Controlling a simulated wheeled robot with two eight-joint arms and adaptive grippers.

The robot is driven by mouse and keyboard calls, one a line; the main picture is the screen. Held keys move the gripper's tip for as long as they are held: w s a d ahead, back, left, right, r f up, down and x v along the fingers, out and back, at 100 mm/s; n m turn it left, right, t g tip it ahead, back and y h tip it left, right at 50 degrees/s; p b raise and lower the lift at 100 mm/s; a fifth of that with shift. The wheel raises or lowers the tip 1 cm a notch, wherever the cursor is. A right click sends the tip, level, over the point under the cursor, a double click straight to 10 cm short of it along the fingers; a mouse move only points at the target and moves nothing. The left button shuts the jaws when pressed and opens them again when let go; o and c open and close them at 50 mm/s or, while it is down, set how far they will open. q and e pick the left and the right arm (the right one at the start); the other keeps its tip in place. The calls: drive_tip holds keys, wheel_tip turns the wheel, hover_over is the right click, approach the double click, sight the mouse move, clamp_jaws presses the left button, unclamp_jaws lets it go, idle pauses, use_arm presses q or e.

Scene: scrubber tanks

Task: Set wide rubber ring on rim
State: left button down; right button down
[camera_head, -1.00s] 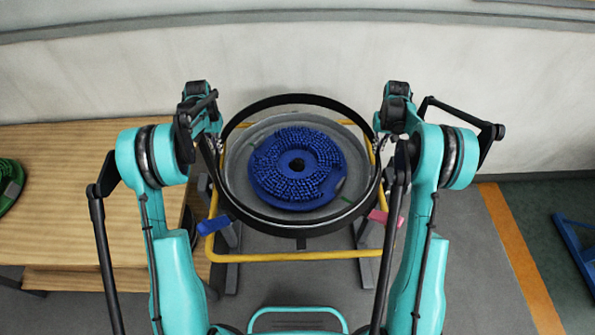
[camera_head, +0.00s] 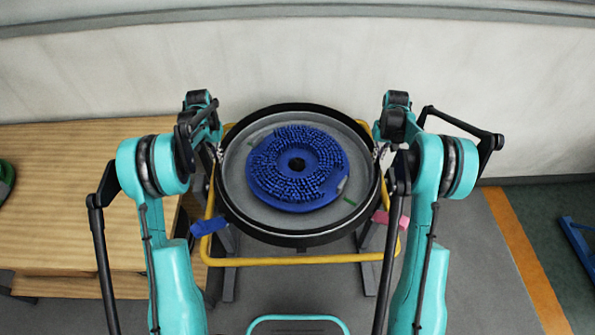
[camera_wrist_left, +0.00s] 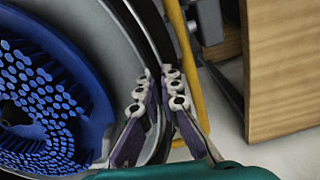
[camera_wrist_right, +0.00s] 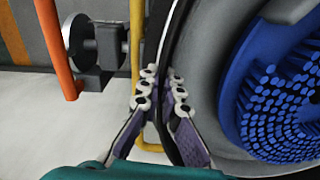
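The wide rubber ring (camera_head: 300,240) is a black band lying level around the top of the round grey tank (camera_head: 236,190). It appears down at the rim all the way round; the rim under it is hidden, so full seating cannot be told. My left gripper (camera_head: 217,150) is at the ring's left side, its fingertips (camera_wrist_left: 157,76) closed on either side of the band. My right gripper (camera_head: 381,150) is at the right side, its fingertips (camera_wrist_right: 161,78) likewise on both sides of the band. A blue brush disc (camera_head: 268,180) lies inside the tank.
A yellow tubular frame (camera_head: 300,261) surrounds the tank, with a blue grip (camera_head: 209,226) at left and a pink one (camera_head: 391,219) at right. A wooden bench (camera_head: 90,190) stands at left. A pale wall (camera_head: 300,60) is behind.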

use_arm(q)
drive_tip(key=c, duration=1.7)
unclamp_jaws()
use_arm(e)
drive_tip(key=c, duration=1.7)
unclamp_jaws()
use_arm(q)
drive_tip(key=shift+r, duration=0.1)
use_arm(e)
drive_tip(key=shift+r, duration=0.35)
use_arm(q)
wheel_tip(320, 180, up, 12)
drive_tip(key=shift+f, duration=0.1)
use_arm(e)
wheel_tip(320, 180, up, 11)
drive_tip(key=shift+r, duration=0.15)
